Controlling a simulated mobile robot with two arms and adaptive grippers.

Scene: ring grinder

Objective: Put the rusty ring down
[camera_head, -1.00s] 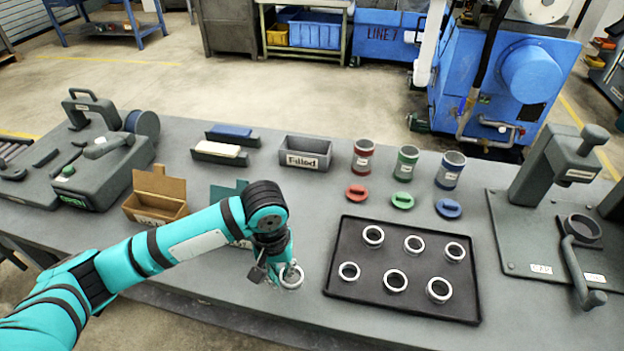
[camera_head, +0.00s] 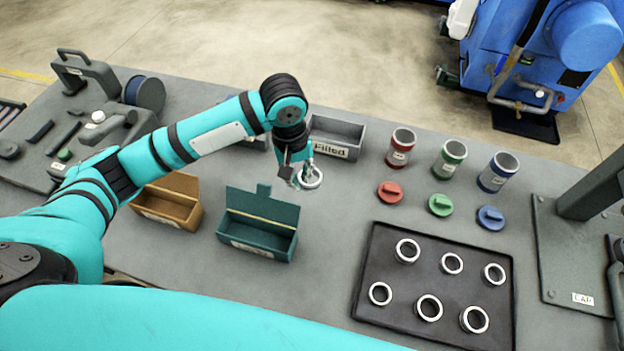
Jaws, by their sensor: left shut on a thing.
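My left gripper (camera_head: 298,180) is shut on a ring (camera_head: 312,178) near the middle of the bench. The ring looks pale and metallic; I cannot make out rust on it. It is in front of the grey box labelled "Filled" (camera_head: 331,150) and behind the teal open box (camera_head: 258,241). I cannot tell whether it touches the bench. My right gripper is not in view.
A black tray (camera_head: 365,318) with several rings lies at the right front. Red (camera_head: 401,148), green (camera_head: 449,160) and blue (camera_head: 498,172) canisters stand behind it, with their lids in front of them. An open brown box (camera_head: 168,204) stands left of the teal one.

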